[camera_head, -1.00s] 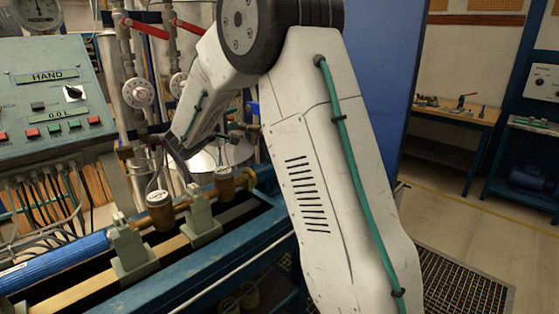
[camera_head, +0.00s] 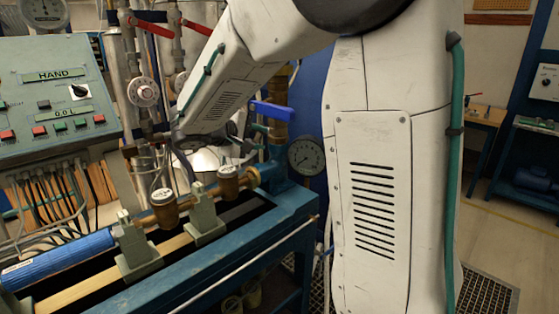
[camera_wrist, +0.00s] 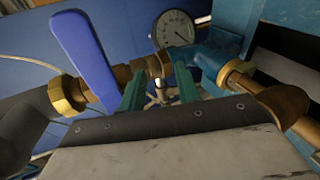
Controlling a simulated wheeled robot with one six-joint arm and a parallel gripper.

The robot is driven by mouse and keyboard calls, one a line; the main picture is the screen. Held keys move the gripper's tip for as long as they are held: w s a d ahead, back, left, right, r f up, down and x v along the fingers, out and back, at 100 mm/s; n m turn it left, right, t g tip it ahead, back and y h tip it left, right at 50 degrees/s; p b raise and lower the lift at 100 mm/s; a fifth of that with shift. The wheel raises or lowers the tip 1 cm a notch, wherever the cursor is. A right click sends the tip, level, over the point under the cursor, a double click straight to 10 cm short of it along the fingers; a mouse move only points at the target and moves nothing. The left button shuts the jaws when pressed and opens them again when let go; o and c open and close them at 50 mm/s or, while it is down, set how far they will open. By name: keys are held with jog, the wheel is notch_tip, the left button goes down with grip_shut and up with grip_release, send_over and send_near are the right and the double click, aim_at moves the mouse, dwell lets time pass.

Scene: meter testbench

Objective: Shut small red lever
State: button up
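Two red levers show in the head view on the upright pipes at the back: one at the left (camera_head: 152,26) and one further right (camera_head: 196,27), partly cut off by my arm. I cannot tell which is the small one. No red lever shows in the wrist view. My gripper (camera_wrist: 160,88) has two green fingers standing apart, with nothing clearly held between them. They point toward a brass pipe fitting and lie to the right of a blue lever (camera_wrist: 85,55). In the head view my forearm reaches to the pipes; the fingers cannot be made out there.
The blue lever also shows in the head view (camera_head: 272,111), above a round gauge (camera_head: 306,156). A control panel (camera_head: 55,95) stands at the left. A teal bench (camera_head: 235,255) carries brass meters (camera_head: 165,208) and a blue cylinder (camera_head: 58,258). Floor is open at the right.

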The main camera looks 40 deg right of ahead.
jog(key=s+a+m+g+y, duration=0.1)
jog(key=s+a+g+y, duration=0.1)
jog(key=s, duration=1.1)
jog(key=shift+a+f+m+y, duration=0.45)
jog(key=shift+a+y, duration=0.4)
jog(key=shift+y, duration=0.35)
